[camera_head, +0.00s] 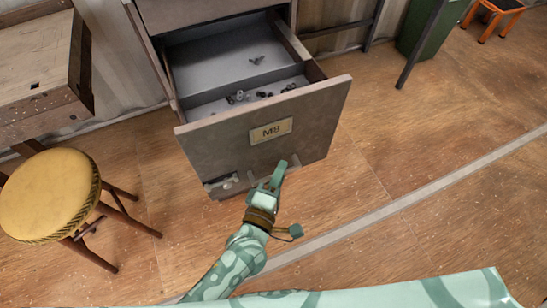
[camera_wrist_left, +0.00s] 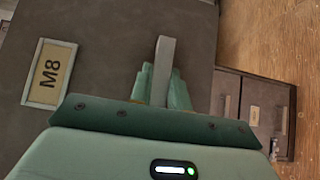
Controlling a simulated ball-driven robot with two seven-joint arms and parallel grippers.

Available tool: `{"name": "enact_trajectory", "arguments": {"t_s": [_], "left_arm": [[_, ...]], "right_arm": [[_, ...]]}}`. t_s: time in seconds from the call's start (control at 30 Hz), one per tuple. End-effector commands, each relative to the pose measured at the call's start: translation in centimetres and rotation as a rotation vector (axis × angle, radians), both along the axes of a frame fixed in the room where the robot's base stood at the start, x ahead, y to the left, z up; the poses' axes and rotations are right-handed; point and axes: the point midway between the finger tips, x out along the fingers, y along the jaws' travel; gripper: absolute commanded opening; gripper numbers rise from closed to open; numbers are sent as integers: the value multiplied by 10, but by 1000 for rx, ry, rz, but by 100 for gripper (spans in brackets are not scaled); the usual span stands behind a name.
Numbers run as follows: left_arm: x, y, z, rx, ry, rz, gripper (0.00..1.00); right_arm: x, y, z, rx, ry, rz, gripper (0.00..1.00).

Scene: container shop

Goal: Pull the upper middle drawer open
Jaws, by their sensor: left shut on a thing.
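The drawer (camera_head: 316,116) has a grey front with an "M8" label plate and is pulled well out of its cabinet. Its inside shows several small dark hardware pieces. My left gripper (camera_head: 277,174) is at the lower part of the drawer front. In the left wrist view my left gripper (camera_wrist_left: 163,88) is shut on the grey bar handle (camera_wrist_left: 165,50) of the drawer, with the label plate (camera_wrist_left: 49,73) to the left. In the head view the gripper hides most of the handle. My right gripper is not in view.
A yellow round stool (camera_head: 48,194) stands left of the drawer, and a wooden bench (camera_head: 38,75) is behind it. A green bin (camera_head: 428,30) and an orange stool (camera_head: 497,12) stand at the upper right. The floor right of the drawer is clear.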

Motion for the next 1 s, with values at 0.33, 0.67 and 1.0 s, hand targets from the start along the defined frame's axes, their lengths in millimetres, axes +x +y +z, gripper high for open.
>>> {"name": "enact_trajectory", "arguments": {"t_s": [0.33,0.67,1.0], "left_arm": [[-69,-23,0,3,3,-3,0],[-101,-33,-1,3,2,-1,0],[-105,-34,-2,4,1,-1,0]], "right_arm": [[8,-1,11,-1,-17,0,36],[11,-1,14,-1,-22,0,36],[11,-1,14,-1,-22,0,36]]}}
